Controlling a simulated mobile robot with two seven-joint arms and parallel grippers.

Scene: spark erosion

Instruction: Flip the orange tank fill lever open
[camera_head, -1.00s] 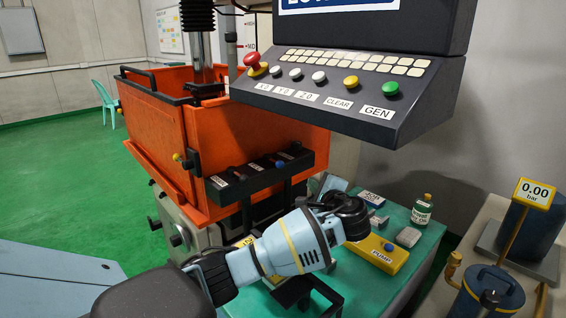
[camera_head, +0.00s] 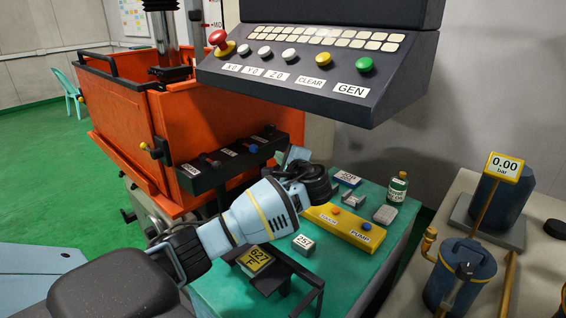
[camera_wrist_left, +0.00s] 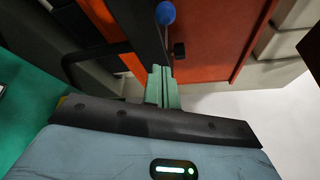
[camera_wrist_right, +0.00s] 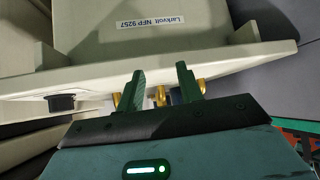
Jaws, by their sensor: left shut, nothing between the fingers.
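The orange tank (camera_head: 120,115) stands at the left in the head view. A black valve block (camera_head: 230,160) on its front carries small levers with labels too small to read. One lever has a blue knob (camera_head: 253,148); a blue ball knob on a thin stem also shows in the left wrist view (camera_wrist_left: 165,13). My left gripper (camera_head: 292,158) is right of the block. Its green fingers are together and empty (camera_wrist_left: 162,72), below the blue knob in the wrist picture and apart from it. My right gripper (camera_wrist_right: 160,78) is open and empty, seen only in its wrist view.
A control console (camera_head: 320,75) hangs above my left arm. A blue canister (camera_head: 460,275) stands at right. A beige labelled machine part (camera_wrist_right: 160,55) lies beyond my right fingers.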

